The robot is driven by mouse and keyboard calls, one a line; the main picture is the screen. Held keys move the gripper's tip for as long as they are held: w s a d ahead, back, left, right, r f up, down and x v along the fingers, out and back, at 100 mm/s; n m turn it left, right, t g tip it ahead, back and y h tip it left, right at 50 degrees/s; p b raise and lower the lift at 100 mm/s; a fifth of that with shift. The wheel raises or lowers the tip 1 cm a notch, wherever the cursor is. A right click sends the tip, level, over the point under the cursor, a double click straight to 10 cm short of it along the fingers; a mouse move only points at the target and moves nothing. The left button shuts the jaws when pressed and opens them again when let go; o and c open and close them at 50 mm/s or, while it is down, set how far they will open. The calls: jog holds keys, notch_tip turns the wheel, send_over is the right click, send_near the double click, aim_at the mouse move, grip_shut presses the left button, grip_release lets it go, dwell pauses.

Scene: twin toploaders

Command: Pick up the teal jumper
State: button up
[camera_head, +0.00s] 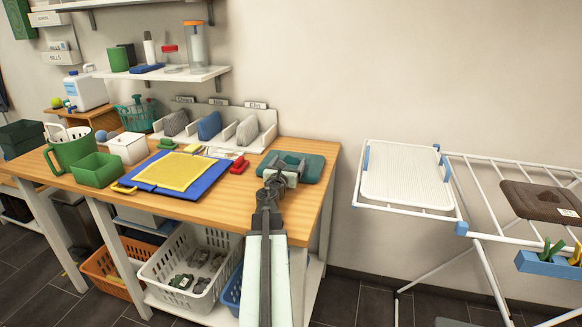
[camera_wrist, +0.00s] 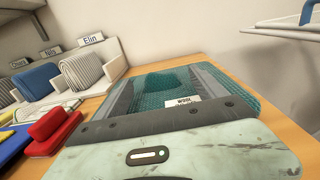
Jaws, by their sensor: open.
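The teal jumper (camera_head: 313,168) lies folded on the right end of the wooden workbench (camera_head: 260,210). In the wrist view the jumper (camera_wrist: 155,86) shows a knitted surface and a small white label with dark print. My gripper (camera_head: 289,168) is over the jumper's left part in the head view. In the wrist view my gripper (camera_wrist: 168,75) is open, with one finger on each side of the jumper's raised middle. The jumper extends past the right finger. I cannot tell whether the fingers touch it. My gripper's body hides its near part.
A labelled rack (camera_head: 225,140) with folded clothes stands behind, left of the jumper. A red block (camera_head: 239,165) and a yellow cloth (camera_head: 177,171) on a blue board lie left. A white drying rack (camera_head: 405,178) stands right, beyond a gap. Baskets sit below the bench.

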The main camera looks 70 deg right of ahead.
aim_at(291, 158)
jog(key=d, duration=0.3)
jog(key=shift+w+d, duration=0.1)
jog(key=shift+w, duration=0.15)
grip_shut()
jog(key=shift+r, duration=0.1)
